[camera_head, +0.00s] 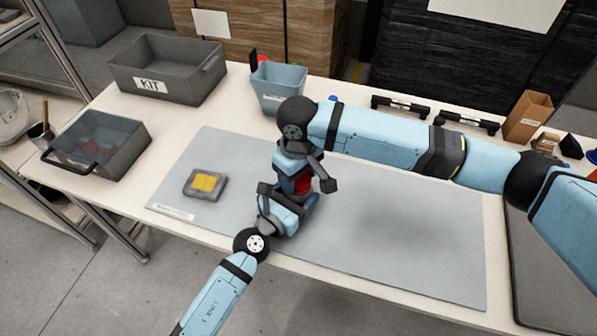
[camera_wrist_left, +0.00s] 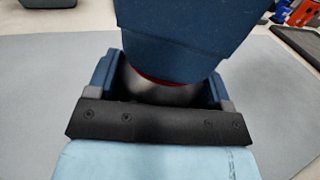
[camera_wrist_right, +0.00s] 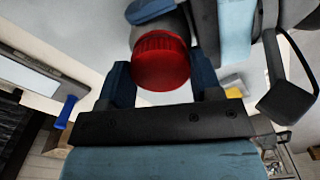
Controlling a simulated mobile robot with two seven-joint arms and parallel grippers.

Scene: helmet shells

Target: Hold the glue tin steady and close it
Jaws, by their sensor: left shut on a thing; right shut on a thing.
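The glue tin stands on the grey mat (camera_head: 390,230), mostly hidden by my grippers in the head view, where some red (camera_head: 303,184) shows between them. In the right wrist view its ribbed red lid (camera_wrist_right: 162,62) sits between the fingers of my right gripper (camera_wrist_right: 162,82), which is shut on it from above. In the left wrist view the tin's grey body (camera_wrist_left: 168,94) is between the fingers of my left gripper (camera_wrist_left: 165,98), which is shut on it from the side. The lid is on or right against the top of the tin; whether it is fully tightened I cannot tell.
A grey pad with a yellow top (camera_head: 206,183) lies on the mat's left. A KIT bin (camera_head: 168,83), a grey tray (camera_head: 125,155) and a blue-grey bin (camera_head: 278,90) stand around the mat. Black handles (camera_head: 400,106) lie behind. The mat's right side is clear.

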